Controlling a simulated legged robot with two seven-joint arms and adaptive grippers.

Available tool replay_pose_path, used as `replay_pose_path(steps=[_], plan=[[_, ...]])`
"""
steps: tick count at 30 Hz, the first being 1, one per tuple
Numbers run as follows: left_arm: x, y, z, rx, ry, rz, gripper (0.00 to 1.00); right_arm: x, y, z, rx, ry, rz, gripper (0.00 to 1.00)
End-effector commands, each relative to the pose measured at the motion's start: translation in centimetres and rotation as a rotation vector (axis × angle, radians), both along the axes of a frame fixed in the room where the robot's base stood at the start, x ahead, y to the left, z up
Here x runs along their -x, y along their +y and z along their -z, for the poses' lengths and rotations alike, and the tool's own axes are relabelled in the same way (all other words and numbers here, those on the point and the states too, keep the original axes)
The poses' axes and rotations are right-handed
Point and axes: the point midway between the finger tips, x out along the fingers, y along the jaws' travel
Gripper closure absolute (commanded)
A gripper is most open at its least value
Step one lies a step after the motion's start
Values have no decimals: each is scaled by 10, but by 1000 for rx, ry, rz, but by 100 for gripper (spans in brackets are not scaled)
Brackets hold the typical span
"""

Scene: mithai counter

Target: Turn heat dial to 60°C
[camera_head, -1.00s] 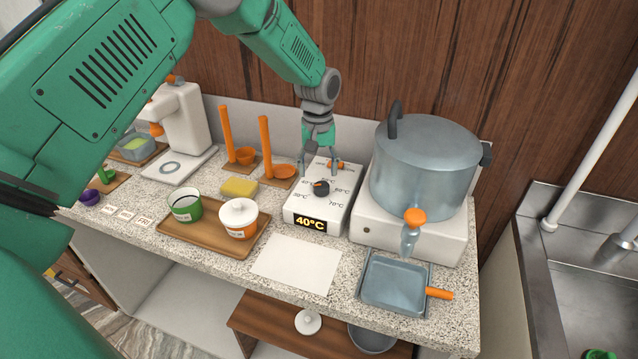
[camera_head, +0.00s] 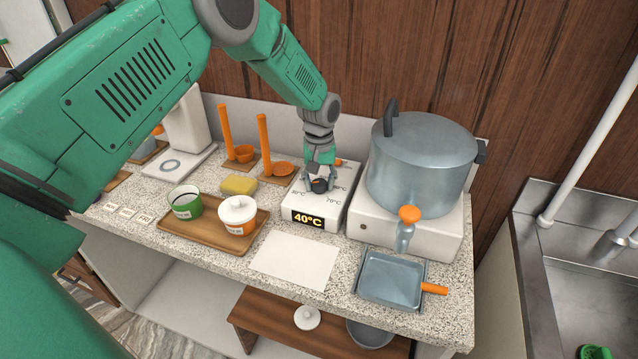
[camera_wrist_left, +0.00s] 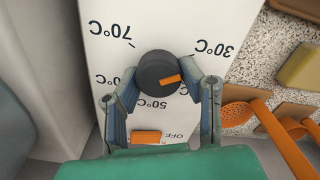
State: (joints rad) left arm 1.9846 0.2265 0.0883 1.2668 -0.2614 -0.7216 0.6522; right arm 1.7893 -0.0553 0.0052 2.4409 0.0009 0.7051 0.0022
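The white heat control box (camera_head: 300,205) stands left of the burner, and its display (camera_head: 308,219) reads 40°C. Its black heat dial (camera_wrist_left: 158,72) with an orange pointer mark shows in the left wrist view; the mark points right, toward the label partly hidden by a finger. The 70°C, 50°C and 30°C labels are readable upside down. My left gripper (camera_head: 320,184) is down over the dial (camera_head: 319,185). In the left wrist view my left gripper (camera_wrist_left: 162,72) has its fingers apart, one on each side of the dial; firm contact cannot be told. My right gripper is not in view.
A large steel pot (camera_head: 420,165) stands on the white burner (camera_head: 390,230) just right of the box. A wooden tray (camera_head: 200,236) with two small pots, a yellow sponge (camera_head: 239,184) and orange ladles (camera_head: 265,140) are to the left. A blank white sheet (camera_head: 295,259) lies in front.

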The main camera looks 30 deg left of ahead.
Motion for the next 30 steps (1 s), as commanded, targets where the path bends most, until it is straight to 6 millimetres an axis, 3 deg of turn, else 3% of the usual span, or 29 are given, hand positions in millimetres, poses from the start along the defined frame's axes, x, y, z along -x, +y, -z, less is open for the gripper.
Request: replay_pose_path(steps=[14, 30], plan=[[4, 0, 1, 4, 9, 117, 95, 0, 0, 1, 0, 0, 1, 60], [6, 0, 2, 5, 11, 602, 95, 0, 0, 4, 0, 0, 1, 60]])
